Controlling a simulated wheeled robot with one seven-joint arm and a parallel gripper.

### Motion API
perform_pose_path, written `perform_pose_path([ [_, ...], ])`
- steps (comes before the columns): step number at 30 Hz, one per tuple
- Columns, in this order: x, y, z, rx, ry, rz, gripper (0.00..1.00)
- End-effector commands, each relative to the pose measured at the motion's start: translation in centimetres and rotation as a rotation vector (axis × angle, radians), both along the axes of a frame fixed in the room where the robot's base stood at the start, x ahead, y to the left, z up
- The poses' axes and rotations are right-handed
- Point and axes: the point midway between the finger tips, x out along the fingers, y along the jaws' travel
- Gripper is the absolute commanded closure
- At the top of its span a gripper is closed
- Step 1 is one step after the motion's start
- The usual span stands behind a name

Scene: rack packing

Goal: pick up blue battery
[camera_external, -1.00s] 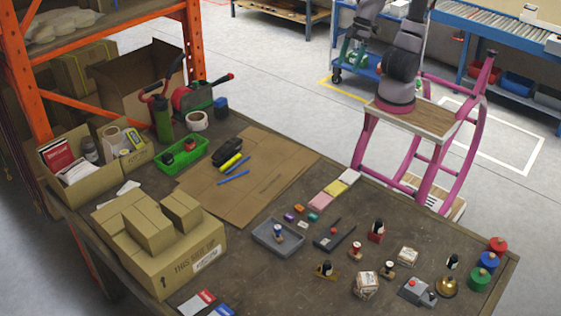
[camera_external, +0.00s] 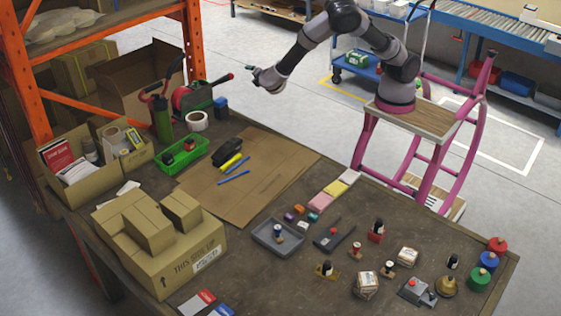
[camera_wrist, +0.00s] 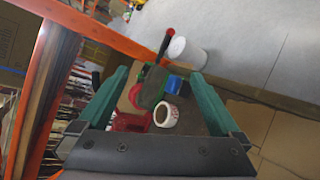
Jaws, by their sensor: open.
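The blue battery (camera_external: 221,104) looks like a small dark blue block standing near the back edge of the table, beside a white tape roll (camera_external: 197,121). In the wrist view the blue block (camera_wrist: 174,84) lies between my fingers in the picture, some distance beyond them, above the tape roll (camera_wrist: 166,113). My gripper (camera_external: 252,74) is in the air beyond the table's back edge, up and to the right of the battery in the external view. In the wrist view my gripper (camera_wrist: 158,75) has its teal fingers wide apart with nothing between them.
A red and green tape dispenser (camera_external: 194,97) stands close to the battery, with a green bottle (camera_external: 162,120) to its left. An orange rack post (camera_external: 194,45) rises behind. A green crate (camera_external: 203,147) and flat cardboard (camera_external: 285,160) lie nearer.

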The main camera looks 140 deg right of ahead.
Motion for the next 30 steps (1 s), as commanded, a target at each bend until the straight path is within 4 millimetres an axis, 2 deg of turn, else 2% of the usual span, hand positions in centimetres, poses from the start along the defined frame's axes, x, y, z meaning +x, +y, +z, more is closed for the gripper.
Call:
perform_pose_path([
  [1, -0.4, -1.9, -1.4, -0.03, 0.084, 0.03, 0.0],
  [3, -0.5, -4.2, -2.7, -0.068, 0.193, 0.083, 0.0],
  [8, -0.7, -9.0, -6.4, -0.134, 0.443, 0.217, 0.0],
  [12, -0.7, -12.4, -10.5, -0.164, 0.668, 0.357, 0.0],
  [16, -0.7, -14.5, -14.9, -0.17, 0.86, 0.493, 0.0],
  [21, -1.0, -15.9, -19.5, -0.157, 1.03, 0.629, 0.0],
  [24, -1.1, -16.2, -21.0, -0.15, 1.079, 0.674, 0.0],
  [26, -1.1, -16.5, -21.4, -0.149, 1.092, 0.685, 0.0],
  [30, -0.9, -18.4, -21.6, -0.147, 1.097, 0.69, 0.0],
])
